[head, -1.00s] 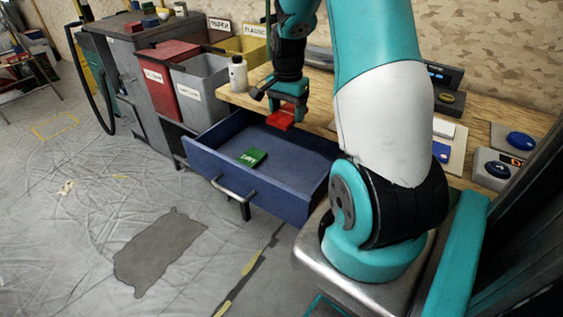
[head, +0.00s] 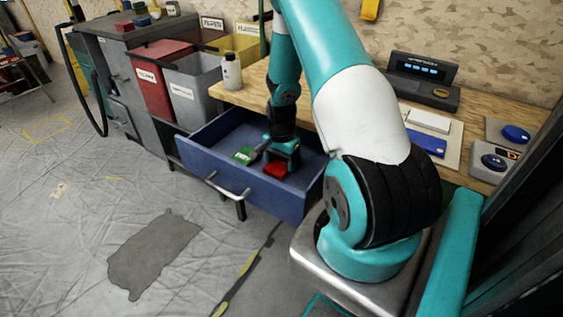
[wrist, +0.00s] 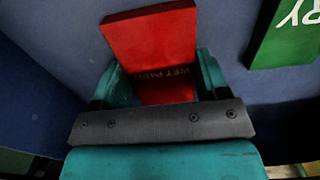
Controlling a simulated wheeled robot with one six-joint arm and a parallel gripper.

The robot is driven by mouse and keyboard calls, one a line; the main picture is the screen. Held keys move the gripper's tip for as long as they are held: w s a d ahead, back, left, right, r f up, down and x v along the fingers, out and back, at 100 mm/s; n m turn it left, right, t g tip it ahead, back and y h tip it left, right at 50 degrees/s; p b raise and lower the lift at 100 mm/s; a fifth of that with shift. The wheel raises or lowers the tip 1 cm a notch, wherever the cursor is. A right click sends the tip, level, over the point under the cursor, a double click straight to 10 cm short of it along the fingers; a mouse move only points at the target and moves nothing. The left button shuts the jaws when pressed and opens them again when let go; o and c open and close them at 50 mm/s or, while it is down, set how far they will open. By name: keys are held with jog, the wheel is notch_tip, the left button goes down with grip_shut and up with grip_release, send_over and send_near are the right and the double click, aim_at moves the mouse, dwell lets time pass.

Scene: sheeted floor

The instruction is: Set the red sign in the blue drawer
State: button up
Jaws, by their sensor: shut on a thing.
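The blue drawer (head: 213,185) is pulled open from the wooden bench. My gripper (head: 280,160) reaches down inside it, toward its right part. My gripper is shut on the red sign (head: 275,170), which also shows between the fingers in the wrist view (wrist: 152,40).
A white bottle (head: 232,72) stands on the bench (head: 262,85) behind the drawer. Red (head: 158,80) and grey (head: 190,88) bins stand to the left.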

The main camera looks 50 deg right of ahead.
jog(key=shift+f, duration=0.15)
jog(key=shift+f, duration=0.15)
jog(key=o, duration=0.9)
